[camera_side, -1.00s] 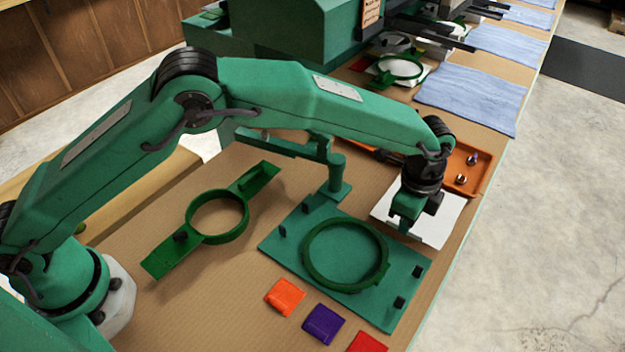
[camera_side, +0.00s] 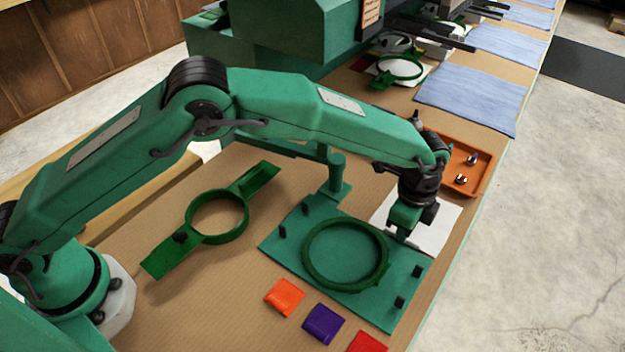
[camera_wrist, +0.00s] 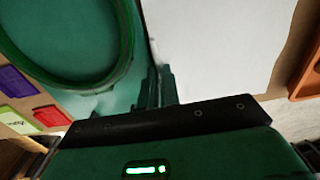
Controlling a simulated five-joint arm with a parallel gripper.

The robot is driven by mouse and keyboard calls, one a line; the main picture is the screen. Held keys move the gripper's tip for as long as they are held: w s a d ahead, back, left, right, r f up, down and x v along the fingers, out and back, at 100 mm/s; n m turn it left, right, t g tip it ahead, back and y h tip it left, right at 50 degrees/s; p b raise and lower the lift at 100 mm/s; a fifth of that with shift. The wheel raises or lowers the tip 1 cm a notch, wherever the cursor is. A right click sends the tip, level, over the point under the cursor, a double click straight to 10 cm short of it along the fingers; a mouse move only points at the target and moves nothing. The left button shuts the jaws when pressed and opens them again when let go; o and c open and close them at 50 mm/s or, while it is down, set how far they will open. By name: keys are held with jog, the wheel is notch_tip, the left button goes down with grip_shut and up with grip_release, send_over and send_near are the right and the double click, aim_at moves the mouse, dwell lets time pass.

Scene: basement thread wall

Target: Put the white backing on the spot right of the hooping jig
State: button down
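The white backing (camera_side: 436,233) is a flat white sheet at the right of the hooping jig in the side view. It also fills the upper right of the wrist view (camera_wrist: 215,45). My gripper (camera_side: 401,237) points down at the sheet's near-left edge. In the wrist view its narrow fingers (camera_wrist: 161,86) are close together at that edge, and they look shut on it. I cannot tell if the sheet touches the table. The hooping jig (camera_side: 280,240) is a teal board with a dark green hoop (camera_side: 306,270) and black posts.
An orange tray (camera_side: 484,180) with small metal parts stands just behind the sheet. Orange (camera_side: 285,297), purple (camera_side: 323,324) and red (camera_side: 367,343) packets lie in front of the jig. A green ring frame (camera_side: 188,237) lies at left. The table's right edge is close to the sheet.

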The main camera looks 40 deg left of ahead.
jog(key=shift+f, duration=0.15)
jog(key=c, duration=1.6)
grip_release()
jog(key=shift+o, duration=0.2)
jog(key=shift+r, duration=3.55)
